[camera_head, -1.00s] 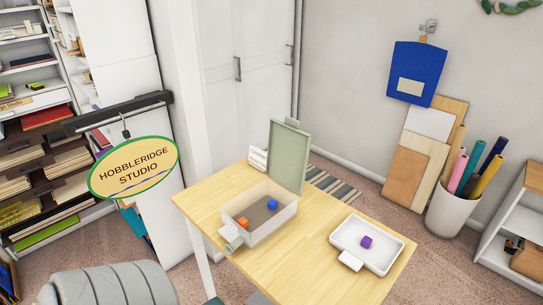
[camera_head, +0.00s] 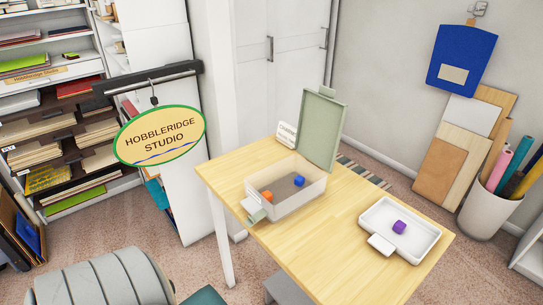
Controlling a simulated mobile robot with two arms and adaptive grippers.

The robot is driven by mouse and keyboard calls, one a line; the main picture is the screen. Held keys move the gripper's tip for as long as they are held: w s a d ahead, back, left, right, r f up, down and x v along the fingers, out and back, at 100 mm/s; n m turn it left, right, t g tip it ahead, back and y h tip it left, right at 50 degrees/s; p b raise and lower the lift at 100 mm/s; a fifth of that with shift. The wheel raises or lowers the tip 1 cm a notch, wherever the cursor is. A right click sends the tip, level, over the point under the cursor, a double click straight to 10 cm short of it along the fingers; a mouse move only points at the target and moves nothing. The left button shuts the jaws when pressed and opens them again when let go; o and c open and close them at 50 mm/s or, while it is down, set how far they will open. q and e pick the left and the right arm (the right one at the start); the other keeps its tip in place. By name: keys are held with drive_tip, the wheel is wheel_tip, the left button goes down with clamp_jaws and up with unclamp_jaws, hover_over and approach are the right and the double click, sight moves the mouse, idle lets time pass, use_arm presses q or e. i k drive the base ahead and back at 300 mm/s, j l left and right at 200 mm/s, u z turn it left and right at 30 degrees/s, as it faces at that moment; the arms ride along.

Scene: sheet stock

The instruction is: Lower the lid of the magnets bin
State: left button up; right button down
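A clear-walled bin (camera_head: 292,205) stands on the wooden table, with its green lid (camera_head: 322,130) raised upright at the back edge. Neither of my grippers shows in this view.
A white tray (camera_head: 379,246) with a purple block (camera_head: 399,227) lies on the table (camera_head: 330,262), right of the bin. A grey rounded object (camera_head: 105,277) is at lower left. The table's front is clear.

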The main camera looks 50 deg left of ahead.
sight(321, 120)
drive_tip(key=i+u, duration=0.1)
drive_tip(key=u, duration=1.25)
drive_tip(key=k+l+u, duration=0.15)
drive_tip(key=u, duration=0.2)
